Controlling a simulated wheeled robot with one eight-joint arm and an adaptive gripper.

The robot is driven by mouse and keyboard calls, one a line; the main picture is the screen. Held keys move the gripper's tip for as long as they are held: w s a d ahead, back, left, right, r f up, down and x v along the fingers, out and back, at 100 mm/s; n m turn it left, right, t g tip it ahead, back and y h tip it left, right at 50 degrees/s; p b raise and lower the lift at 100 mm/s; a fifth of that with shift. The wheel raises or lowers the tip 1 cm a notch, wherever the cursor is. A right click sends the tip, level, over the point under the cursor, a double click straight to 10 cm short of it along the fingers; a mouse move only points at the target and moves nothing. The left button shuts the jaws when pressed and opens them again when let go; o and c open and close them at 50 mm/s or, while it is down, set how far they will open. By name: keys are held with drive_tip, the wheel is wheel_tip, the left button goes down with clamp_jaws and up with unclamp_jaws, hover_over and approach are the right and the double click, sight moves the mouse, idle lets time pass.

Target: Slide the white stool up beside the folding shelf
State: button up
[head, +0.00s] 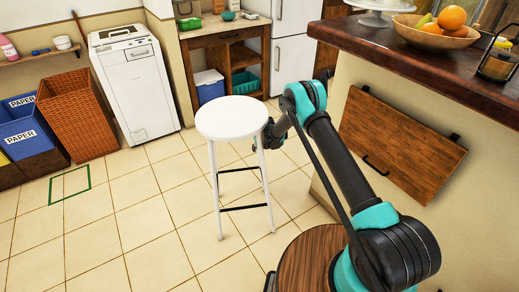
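The white stool (232,118) stands upright on the tiled floor in the middle of the head view, with a round seat, white legs and dark crossbars. The folding shelf (401,148) appears to be the brown wooden panel hanging flat down against the counter's side, with a dark handle and brackets. Clear floor separates the stool from the panel. My gripper (268,138) is at the stool's right side, just below the seat and by the upper part of a right leg. Its fingers are too small and dark to show whether they hold the leg.
A green square outline (69,186) marks the floor at left. A wicker basket (76,115), blue paper bins (24,132) and a white washing machine (133,85) line the back left. The counter (410,62) with a fruit bowl stands at right. Floor left of the stool is free.

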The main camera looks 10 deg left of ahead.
drive_tip(key=s+d, duration=0.6)
drive_tip(key=s, duration=0.4)
drive_tip(key=shift+s+r, duration=0.25)
drive_tip(key=shift+s, duration=0.05)
drive_tip(key=shift+d, duration=0.15)
drive_tip(key=s+d+r+m+h, duration=0.1)
drive_tip(key=s+d+r+m, duration=0.15)
drive_tip(key=d+r, duration=1)
drive_tip(key=s+d+r+m, duration=0.2)
drive_tip(key=s+d+r, duration=0.2)
drive_tip(key=d+r, duration=0.85)
drive_tip(key=s+d+r+m, duration=0.1)
drive_tip(key=s+d, duration=0.3)
drive_tip(key=s, duration=0.5)
drive_tip(key=s+d+r+m+h, duration=0.1)
drive_tip(key=s+d+r, duration=0.3)
drive_tip(key=s, duration=0.5)
drive_tip(key=s+d+r+m, duration=0.2)
drive_tip(key=s+d, duration=0.4)
drive_tip(key=s, duration=0.4)
drive_tip(key=shift+r, duration=0.65)
drive_tip(key=shift+c, duration=0.2)
